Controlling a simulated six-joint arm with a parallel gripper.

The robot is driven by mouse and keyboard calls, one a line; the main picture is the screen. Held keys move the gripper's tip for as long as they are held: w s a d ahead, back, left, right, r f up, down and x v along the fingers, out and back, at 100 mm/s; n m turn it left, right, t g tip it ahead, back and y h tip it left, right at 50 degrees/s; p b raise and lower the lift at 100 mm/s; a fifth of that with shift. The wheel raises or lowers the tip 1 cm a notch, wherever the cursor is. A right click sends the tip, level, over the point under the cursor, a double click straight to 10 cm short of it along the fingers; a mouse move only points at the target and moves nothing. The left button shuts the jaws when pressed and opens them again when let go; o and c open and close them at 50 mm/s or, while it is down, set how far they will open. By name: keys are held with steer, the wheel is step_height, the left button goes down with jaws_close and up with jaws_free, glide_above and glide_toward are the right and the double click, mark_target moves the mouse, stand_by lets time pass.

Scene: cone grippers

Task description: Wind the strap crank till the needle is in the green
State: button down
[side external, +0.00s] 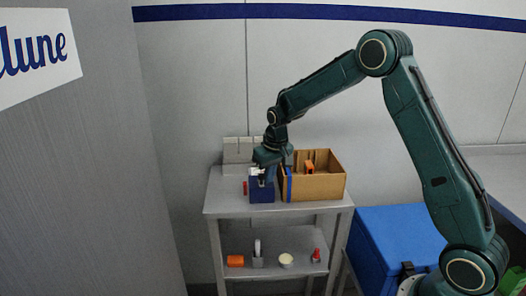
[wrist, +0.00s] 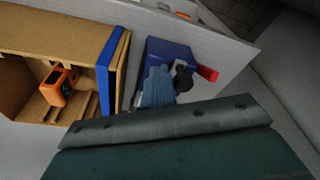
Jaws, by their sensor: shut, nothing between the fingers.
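A dark blue box-shaped unit (side external: 262,194) stands on the top of a metal stand, and it also shows in the wrist view (wrist: 169,50). A black knob-like part (wrist: 183,79), perhaps the crank handle, sits by its near side. My gripper (side external: 262,172) is right at the top of the unit. In the wrist view its blue-grey fingers (wrist: 157,88) are shut, close beside the black part; I cannot tell whether they touch it. A small red piece (wrist: 207,73) is at the unit's right. I cannot make out the needle, the green zone or the strap.
An open cardboard box (side external: 320,187) with an orange object (side external: 309,167) inside stands close right of the unit. The stand's lower shelf holds an orange cylinder (side external: 235,261), a white cup (side external: 286,260) and a red item (side external: 316,255). A blue chest (side external: 390,245) is at the right.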

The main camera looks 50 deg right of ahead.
steer(key=shift+a, duration=0.1)
steer(key=shift+w+a, duration=0.2)
steer(key=shift+a, duration=0.3)
steer(key=c, duration=1)
jaws_free()
steer(key=shift+r, duration=0.15)
steer(key=w+v, duration=0.1)
steer(key=v, duration=0.6)
steer(key=shift+w+d+r, duration=0.2)
steer(key=shift+w+r, duration=0.05)
steer(key=shift+r, duration=0.2)
